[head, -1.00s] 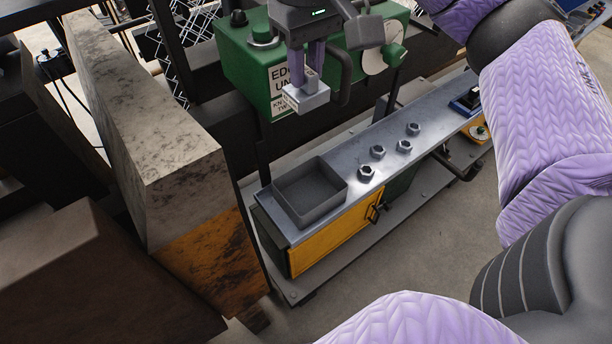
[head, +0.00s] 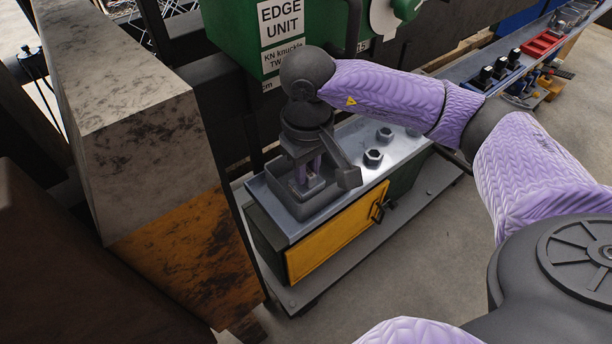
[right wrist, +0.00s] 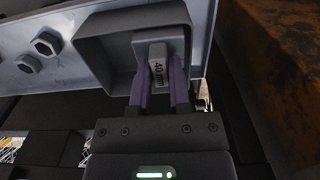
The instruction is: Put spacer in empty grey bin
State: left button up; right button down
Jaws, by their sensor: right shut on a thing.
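The grey bin (head: 318,203) sits at the left end of the metal bench top. My right gripper (head: 307,176) reaches down into the bin from above in the head view. No other thing shows inside the bin. My left gripper is not in view.
Hex nuts (head: 373,158) stand on the bench top right of the bin. A large rusty block (head: 150,130) stands close on the left. The green machine (head: 235,35) is behind. A red tray (head: 541,45) lies farther right.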

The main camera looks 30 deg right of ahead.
notch_tip(320, 180, down, 2)
jog(key=shift+r, duration=0.15)
jog(key=shift+f+b, duration=0.4)
jog(key=shift+b, duration=0.05)
jog(key=shift+f, duration=0.25)
jog(key=c, duration=0.6)
grip_release()
jog(key=shift+r, duration=0.3)
pick_arm(q)
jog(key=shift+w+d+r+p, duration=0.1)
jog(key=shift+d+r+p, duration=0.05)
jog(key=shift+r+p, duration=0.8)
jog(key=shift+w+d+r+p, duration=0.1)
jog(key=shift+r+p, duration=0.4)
jog(key=shift+p, duration=0.7)
pick_arm(e)
jog(key=shift+r, duration=6.35)
